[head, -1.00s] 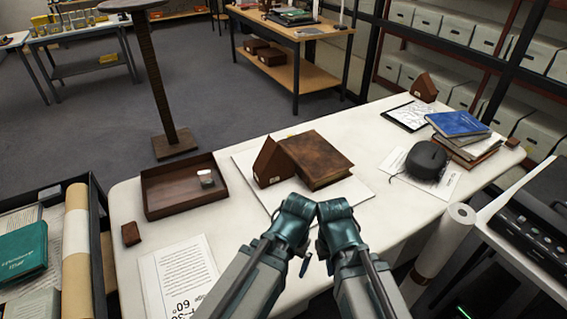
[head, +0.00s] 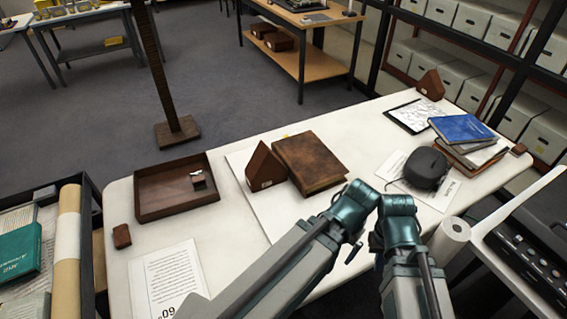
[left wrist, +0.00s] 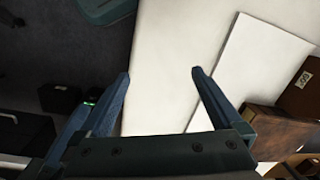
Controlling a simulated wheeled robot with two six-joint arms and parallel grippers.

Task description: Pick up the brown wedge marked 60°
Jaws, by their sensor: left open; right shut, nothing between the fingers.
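A brown house-shaped wedge (head: 265,168) with a small pale label stands on a white board, beside a brown book. A labelled brown piece (left wrist: 303,88) at the right of the left wrist view looks like this wedge; its marking is too small to read surely. Another brown wedge (head: 430,84) stands at the table's far right; I see no readable mark on it. My left gripper (left wrist: 160,73) is open and empty above the white table, apart from the wedge. My right gripper (head: 396,208) is shut and empty, beside the left arm near the table's front; its fingertips are mostly hidden.
The brown book (head: 310,163) is close against the wedge's right side. A brown tray (head: 150,207) stands left, a printed sheet (head: 165,278) in front. A dark rounded object (head: 426,167) and stacked books (head: 462,130) are at right. Bare tabletop lies left of the board (head: 243,185).

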